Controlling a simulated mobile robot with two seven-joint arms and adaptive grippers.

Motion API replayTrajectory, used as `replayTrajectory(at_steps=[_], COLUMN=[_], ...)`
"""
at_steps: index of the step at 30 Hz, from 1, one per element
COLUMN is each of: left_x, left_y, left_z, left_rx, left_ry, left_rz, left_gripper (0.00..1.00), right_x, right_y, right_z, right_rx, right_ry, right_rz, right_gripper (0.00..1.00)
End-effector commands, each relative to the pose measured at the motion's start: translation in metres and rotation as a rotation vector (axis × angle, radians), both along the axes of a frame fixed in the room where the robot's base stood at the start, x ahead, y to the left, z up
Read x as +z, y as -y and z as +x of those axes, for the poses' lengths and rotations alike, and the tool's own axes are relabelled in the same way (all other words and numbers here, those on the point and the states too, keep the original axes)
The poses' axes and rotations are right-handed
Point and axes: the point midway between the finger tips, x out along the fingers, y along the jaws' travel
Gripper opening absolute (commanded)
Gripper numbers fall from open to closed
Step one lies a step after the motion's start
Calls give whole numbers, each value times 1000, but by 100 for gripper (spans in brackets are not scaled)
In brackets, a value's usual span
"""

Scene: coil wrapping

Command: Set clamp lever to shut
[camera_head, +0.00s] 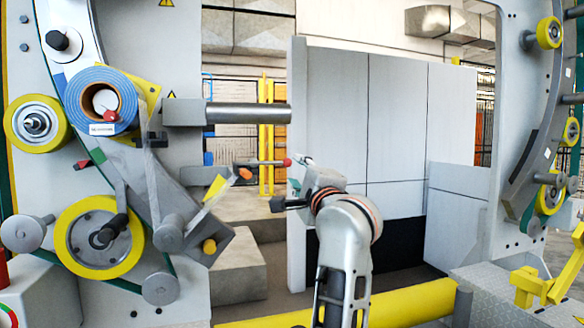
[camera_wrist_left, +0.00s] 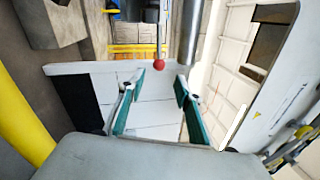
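The clamp lever (camera_head: 265,163) is a thin grey rod with a red ball knob, sticking out to the right from the machine in the head view. Its red knob (camera_wrist_left: 159,65) shows near the upper middle of the left wrist view, just beyond my fingertips and roughly in line with the gap between them. My left gripper (camera_head: 288,184) is close to the knob, pointing at the machine. Its two teal fingers stand apart with nothing between them in the left wrist view (camera_wrist_left: 160,84). Whether a finger touches the knob cannot be told. My right gripper is not in view.
A steel shaft (camera_head: 248,113) juts out above the lever. A blue tape roll (camera_head: 87,98) and yellow rollers (camera_head: 37,124) sit on the machine at left. A pale panel wall (camera_head: 395,120) stands behind my arm. A yellow bar (camera_head: 415,302) crosses low in front.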

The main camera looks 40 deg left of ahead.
Motion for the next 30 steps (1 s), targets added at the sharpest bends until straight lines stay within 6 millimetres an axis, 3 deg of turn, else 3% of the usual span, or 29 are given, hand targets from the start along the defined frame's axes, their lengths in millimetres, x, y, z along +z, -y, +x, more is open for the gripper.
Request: replayTrajectory(at_steps=[3, 9, 26, 30], left_x=[-4, -6, -6, -15], left_y=[15, 26, 26, 25], left_z=[-8, -14, -15, -20], left_rx=[-1, 0, 1, 43], left_ry=[0, 0, -1, -61], left_rz=[-1, 0, 1, 67], left_gripper=[34, 34, 34, 34], right_x=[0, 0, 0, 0], right_y=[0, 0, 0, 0], right_z=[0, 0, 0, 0], right_rx=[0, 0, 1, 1], right_ry=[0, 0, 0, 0], right_rz=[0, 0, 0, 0], right_gripper=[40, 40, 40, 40])
